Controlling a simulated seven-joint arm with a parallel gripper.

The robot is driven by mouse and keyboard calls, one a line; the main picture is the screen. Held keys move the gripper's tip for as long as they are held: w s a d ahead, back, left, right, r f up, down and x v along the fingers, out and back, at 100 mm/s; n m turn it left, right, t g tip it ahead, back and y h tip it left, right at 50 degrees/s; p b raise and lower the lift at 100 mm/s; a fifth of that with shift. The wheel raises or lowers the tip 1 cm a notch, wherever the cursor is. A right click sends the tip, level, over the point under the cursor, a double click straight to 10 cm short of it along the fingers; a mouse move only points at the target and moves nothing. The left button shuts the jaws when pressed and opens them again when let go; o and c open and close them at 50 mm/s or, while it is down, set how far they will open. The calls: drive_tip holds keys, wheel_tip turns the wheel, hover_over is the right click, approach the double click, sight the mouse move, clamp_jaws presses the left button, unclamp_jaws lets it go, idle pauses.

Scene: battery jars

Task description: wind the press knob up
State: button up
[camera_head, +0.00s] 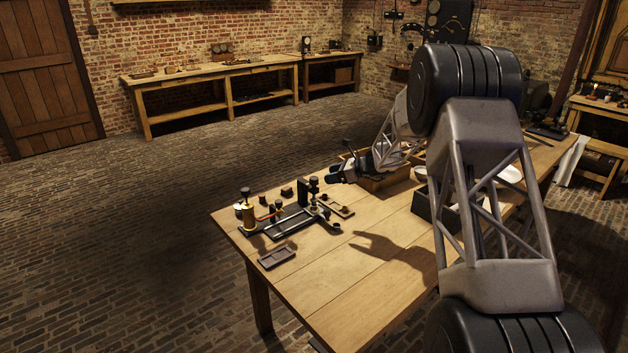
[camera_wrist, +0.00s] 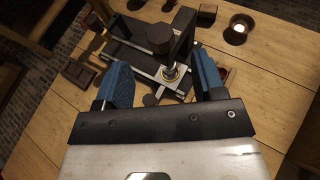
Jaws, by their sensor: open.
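The press stands on a dark base on the wooden table, with a dark upright post (camera_head: 302,193). Its dark round knob (camera_head: 314,182) sits at the top beside the post. In the wrist view the press knob (camera_wrist: 159,38) shows from above, just beyond the fingertips, and a brass-ringed round part (camera_wrist: 170,72) lies below it. My gripper (camera_head: 334,176) is just right of the knob in the head view. In the wrist view my gripper (camera_wrist: 160,64) has its two blue finger pads wide apart, with nothing held between them.
A brass cylinder with a dark top (camera_head: 248,213) stands left of the press.

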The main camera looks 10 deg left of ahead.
sight(316, 178)
drive_tip(key=shift+x, duration=3.9)
drive_tip(key=shift+c, duration=0.4)
drive_tip(key=c, duration=0.8)
drive_tip(key=shift+n+g, duration=2.3)
drive_tip(key=shift+g, duration=0.4)
drive_tip(key=shift+c, duration=0.2)
drive_tip(key=o, duration=0.9)
